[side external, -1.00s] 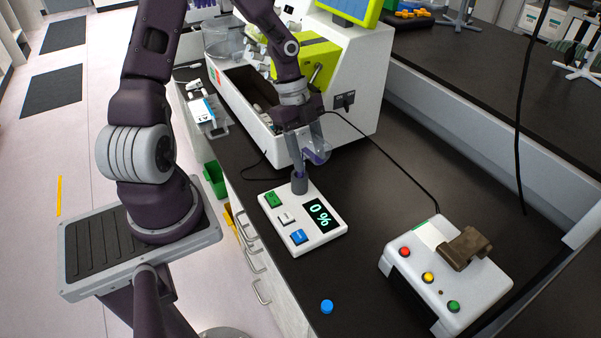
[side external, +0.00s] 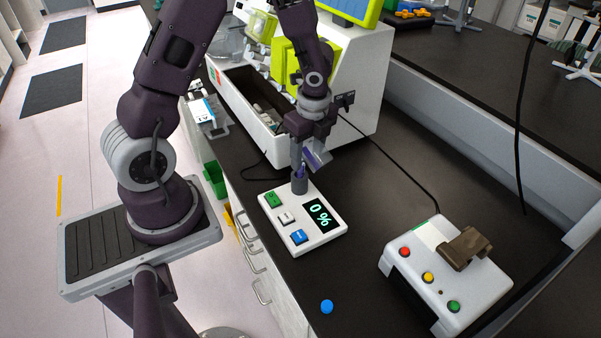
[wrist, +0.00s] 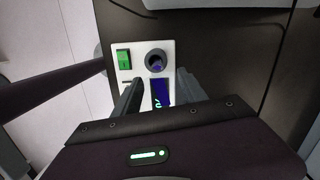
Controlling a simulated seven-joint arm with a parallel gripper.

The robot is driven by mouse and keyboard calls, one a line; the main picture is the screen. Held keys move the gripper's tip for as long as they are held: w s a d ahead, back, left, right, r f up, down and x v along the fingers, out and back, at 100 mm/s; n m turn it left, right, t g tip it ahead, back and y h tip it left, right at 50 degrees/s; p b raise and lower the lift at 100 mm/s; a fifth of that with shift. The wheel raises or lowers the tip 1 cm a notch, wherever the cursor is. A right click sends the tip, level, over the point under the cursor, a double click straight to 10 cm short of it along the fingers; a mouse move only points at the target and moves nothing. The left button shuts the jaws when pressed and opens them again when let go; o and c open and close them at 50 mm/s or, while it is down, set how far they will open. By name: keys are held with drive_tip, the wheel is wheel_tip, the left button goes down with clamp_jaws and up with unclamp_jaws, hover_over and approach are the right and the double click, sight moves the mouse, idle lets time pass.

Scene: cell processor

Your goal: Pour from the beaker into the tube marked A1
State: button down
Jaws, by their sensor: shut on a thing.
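My gripper (side external: 309,155) is shut on the beaker (side external: 317,159), a small clear vessel with purple liquid. The beaker looks tilted, close above and just right of the grey holder (side external: 300,186) on the white device. In the wrist view the holder's round mouth, with purple inside (wrist: 157,65), lies just beyond my fingers (wrist: 158,92). A dark blue-purple patch shows between the fingers. The beaker's lip is too small to tell whether it touches the tube.
The white device (side external: 331,230) has green, white and blue buttons and a display reading 0 %. A blue cap (side external: 327,306) lies at the bench's front. A box with coloured buttons (side external: 420,288) stands right. A large white machine (side external: 350,70) stands behind my gripper.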

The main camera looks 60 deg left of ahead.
drive_tip(key=shift+a+y, duration=0.1)
drive_tip(key=shift+y, duration=0.9)
drive_tip(key=r+y, duration=0.2)
drive_tip(key=y, duration=0.1)
drive_tip(key=r+g+y, duration=0.1)
drive_tip(key=r+y, duration=0.1)
drive_tip(key=shift+a, duration=0.25)
drive_tip(key=shift+s+a+r+y, duration=0.1)
drive_tip(key=shift+r+y, duration=0.15)
drive_tip(key=shift+y, duration=0.05)
drive_tip(key=shift+a+g+y, duration=0.1)
drive_tip(key=shift+g+y, duration=0.3)
drive_tip(key=shift+y, duration=0.8)
drive_tip(key=shift+a+r+y, duration=0.15)
drive_tip(key=shift+a+y, duration=0.1)
drive_tip(key=shift+y, duration=0.75)
drive_tip(key=shift+r, duration=0.15)
drive_tip(key=shift+r, duration=2.4)
